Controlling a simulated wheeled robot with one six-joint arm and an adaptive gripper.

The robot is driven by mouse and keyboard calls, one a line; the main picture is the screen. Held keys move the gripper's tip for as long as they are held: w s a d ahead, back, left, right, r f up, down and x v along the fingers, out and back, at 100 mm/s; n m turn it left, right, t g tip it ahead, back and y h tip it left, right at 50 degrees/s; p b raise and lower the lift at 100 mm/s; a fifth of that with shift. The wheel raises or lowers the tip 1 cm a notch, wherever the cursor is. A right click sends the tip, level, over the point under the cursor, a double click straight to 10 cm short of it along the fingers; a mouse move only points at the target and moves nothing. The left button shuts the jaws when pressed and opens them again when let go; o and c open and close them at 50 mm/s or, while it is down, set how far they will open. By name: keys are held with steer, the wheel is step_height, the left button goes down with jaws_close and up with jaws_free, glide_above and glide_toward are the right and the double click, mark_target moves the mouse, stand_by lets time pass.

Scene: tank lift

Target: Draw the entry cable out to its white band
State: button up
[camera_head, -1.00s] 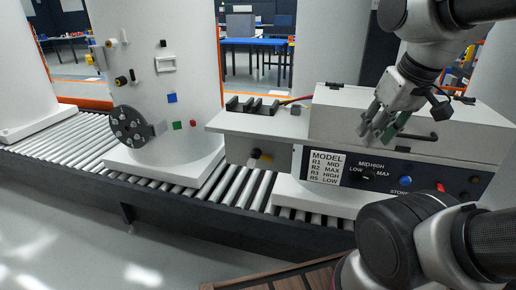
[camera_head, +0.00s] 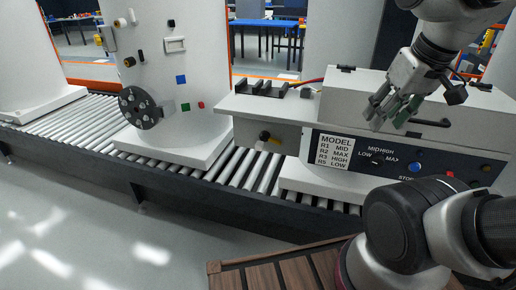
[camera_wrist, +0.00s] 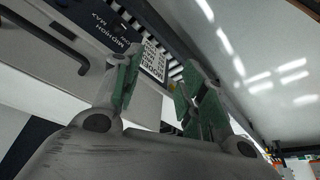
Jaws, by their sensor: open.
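A thin red and dark cable (camera_head: 311,81) runs along the back of the grey control box's shelf, beside the black clips (camera_head: 262,88). I cannot tell for certain that it is the entry cable, and no white band shows on it. My gripper (camera_head: 392,112) is open and empty, in front of and above the control box (camera_head: 360,98), to the right of the cable and apart from it. In the wrist view, the green-padded fingers (camera_wrist: 158,88) are spread with nothing between them.
A label panel with knobs and buttons (camera_head: 385,160) faces me on the box. A white tank (camera_head: 200,75) with a black flange (camera_head: 140,107) stands left on the roller conveyor (camera_head: 75,128). A slatted wooden surface (camera_head: 280,276) lies low in front. The floor at left is clear.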

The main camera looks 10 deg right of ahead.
steer(key=w+a+f+n+g+y, duration=0.1)
steer(key=w+a+f, duration=0.3)
steer(key=a+f, duration=0.6)
steer(key=w+a+f+g+y, duration=0.1)
steer(key=w+a+f, duration=0.3)
steer(key=a+f, duration=0.65)
steer(key=w+a+f+n+g, duration=0.15)
steer(key=w+a+f, duration=0.25)
steer(key=a+f, duration=0.6)
steer(key=m+t+h, duration=0.9)
steer(key=t+h, duration=0.2)
steer(key=t, duration=0.4)
glide_toward(258, 146)
steer(key=x, duration=1.1)
steer(key=shift+w+d, duration=0.1)
steer(key=shift+w, duration=0.05)
